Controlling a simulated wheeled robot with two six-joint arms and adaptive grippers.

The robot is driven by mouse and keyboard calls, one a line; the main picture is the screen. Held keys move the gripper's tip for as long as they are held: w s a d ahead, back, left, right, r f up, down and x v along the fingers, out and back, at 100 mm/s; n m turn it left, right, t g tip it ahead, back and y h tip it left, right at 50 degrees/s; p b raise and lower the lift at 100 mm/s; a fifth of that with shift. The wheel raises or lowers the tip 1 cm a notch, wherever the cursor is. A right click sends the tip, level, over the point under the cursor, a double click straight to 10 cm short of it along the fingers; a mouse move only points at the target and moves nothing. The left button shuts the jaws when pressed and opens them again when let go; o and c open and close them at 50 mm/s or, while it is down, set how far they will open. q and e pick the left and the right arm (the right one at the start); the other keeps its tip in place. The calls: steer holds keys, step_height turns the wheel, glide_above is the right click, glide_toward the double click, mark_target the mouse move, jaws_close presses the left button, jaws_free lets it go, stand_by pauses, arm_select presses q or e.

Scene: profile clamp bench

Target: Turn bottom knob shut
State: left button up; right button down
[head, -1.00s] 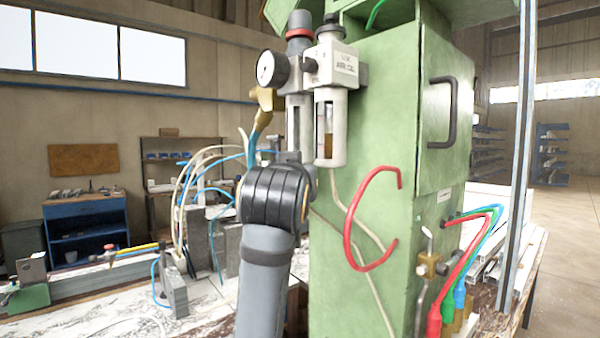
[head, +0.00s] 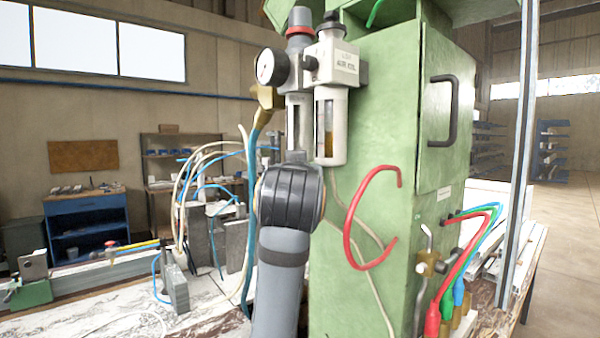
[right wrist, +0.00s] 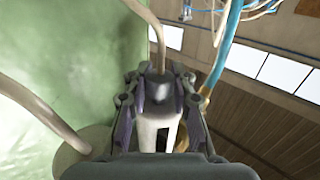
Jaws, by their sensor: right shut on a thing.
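The air filter unit with the round gauge (head: 270,67) and the clear-windowed left bowl (head: 299,120) hangs on the green cabinet. In the right wrist view, the pale bowl with its dark window (right wrist: 161,132) carries a dark grey bottom knob (right wrist: 158,88), with a beige tube running out of its end. My right gripper (right wrist: 157,95) has a finger on each side of this knob and is shut on it. In the head view, my right wrist covers most of the gripper and the knob below the left bowl. My left gripper is not in view.
A second bowl, the lubricator (head: 331,125), hangs close on the right. A blue hose (head: 252,160) runs down just left of my wrist. The green cabinet (head: 400,110) stands close on the right, with a red hook-shaped tube (head: 350,225) on its front.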

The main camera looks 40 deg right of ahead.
steer(key=shift+f, duration=0.2)
stand_by(0.6)
steer(key=c, duration=1.5)
jaws_free()
steer(key=o, duration=0.4)
steer(key=shift+r, duration=0.15)
